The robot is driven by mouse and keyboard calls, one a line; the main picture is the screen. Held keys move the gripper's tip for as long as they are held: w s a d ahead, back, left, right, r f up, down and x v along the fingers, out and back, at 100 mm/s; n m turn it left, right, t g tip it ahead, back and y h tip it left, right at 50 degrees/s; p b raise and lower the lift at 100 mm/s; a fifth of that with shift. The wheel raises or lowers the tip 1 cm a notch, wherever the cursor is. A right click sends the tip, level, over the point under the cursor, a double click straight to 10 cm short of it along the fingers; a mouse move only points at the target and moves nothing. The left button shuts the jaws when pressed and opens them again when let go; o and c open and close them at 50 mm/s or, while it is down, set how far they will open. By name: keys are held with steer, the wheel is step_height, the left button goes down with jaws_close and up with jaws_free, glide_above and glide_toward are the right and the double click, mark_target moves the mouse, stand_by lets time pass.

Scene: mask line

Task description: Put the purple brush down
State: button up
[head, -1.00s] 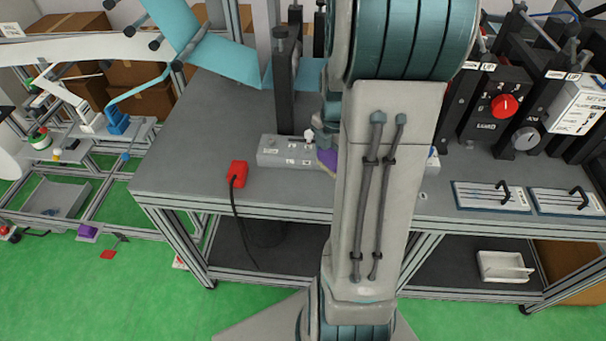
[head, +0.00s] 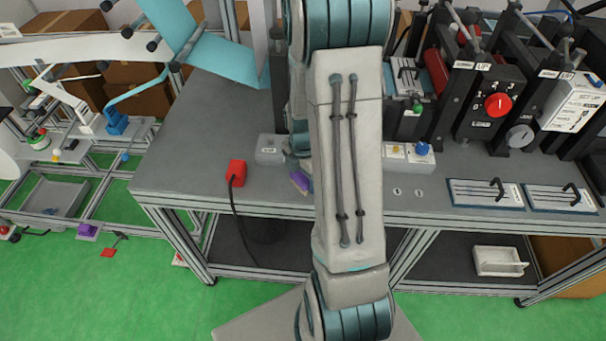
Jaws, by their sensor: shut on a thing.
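The purple brush (head: 300,182) shows as a small tilted purple piece just left of my forearm, over the front part of the grey table (head: 195,150). My gripper (head: 299,168) is shut on the brush. My arm hides most of the gripper and part of the brush. I cannot tell whether the brush touches the table top.
A red box (head: 236,172) with a black cable sits left of the brush. Machine rollers and red-knob panel (head: 490,103) stand at right. The left table top is clear.

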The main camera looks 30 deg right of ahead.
steer(key=shift+f, duration=0.15)
steer(key=o, duration=1.1)
step_height(320, 180, up, 12)
steer(key=s+a+r+m+t, duration=0.1)
steer(key=s+a+r+m, duration=0.4)
steer(key=m, duration=0.5)
steer(key=s+a+r+m+t, duration=0.2)
steer(key=s+a+r+m, duration=0.2)
steer(key=s+a+m, duration=0.3)
steer(key=shift+s+a+r+m+b, duration=0.15)
steer(key=shift+s+r+m+b, duration=0.25)
steer(key=shift+m, duration=1.2)
